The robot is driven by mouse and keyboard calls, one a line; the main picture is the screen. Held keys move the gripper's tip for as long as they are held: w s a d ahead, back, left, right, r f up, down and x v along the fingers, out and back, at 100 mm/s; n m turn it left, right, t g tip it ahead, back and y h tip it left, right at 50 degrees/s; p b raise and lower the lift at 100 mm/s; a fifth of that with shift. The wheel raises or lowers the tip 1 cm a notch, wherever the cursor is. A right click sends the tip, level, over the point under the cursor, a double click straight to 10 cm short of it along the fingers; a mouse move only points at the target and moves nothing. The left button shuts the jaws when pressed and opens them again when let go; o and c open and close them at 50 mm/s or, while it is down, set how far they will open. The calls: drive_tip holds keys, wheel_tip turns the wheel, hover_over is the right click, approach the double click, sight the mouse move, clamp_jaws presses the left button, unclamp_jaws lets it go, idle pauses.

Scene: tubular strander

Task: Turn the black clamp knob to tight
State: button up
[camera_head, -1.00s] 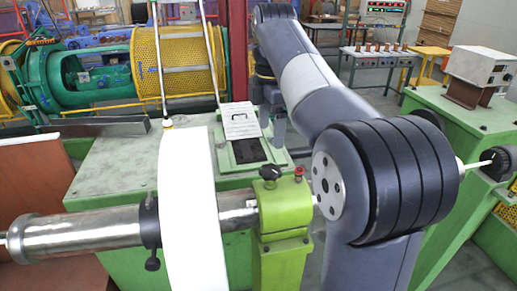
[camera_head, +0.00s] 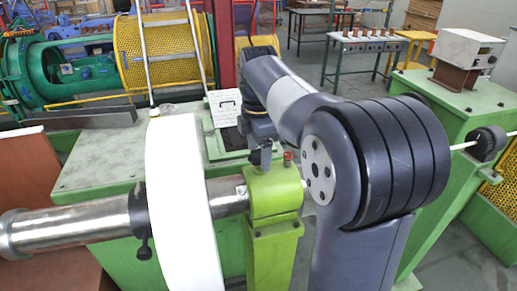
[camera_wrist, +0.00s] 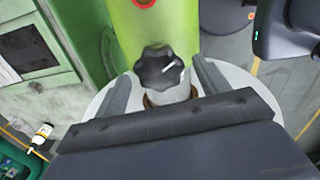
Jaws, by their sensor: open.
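The block also shows in the head view (camera_head: 273,197). My gripper (camera_wrist: 163,77) is open, with one grey finger on each side of the knob in the wrist view. I cannot tell whether either finger touches it. In the head view my gripper (camera_head: 262,135) is just above the block, and the knob there is dark and hard to tell from it.
A small red knob (camera_head: 288,156) sits on the block beside the black knob. A steel shaft (camera_head: 75,228) with a black collar and a white disc (camera_head: 182,205) lie to the left. A panel with a handle (camera_head: 225,107) lies behind.

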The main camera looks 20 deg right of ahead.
drive_tip(key=shift+c, duration=0.4)
drive_tip(key=c, duration=0.9)
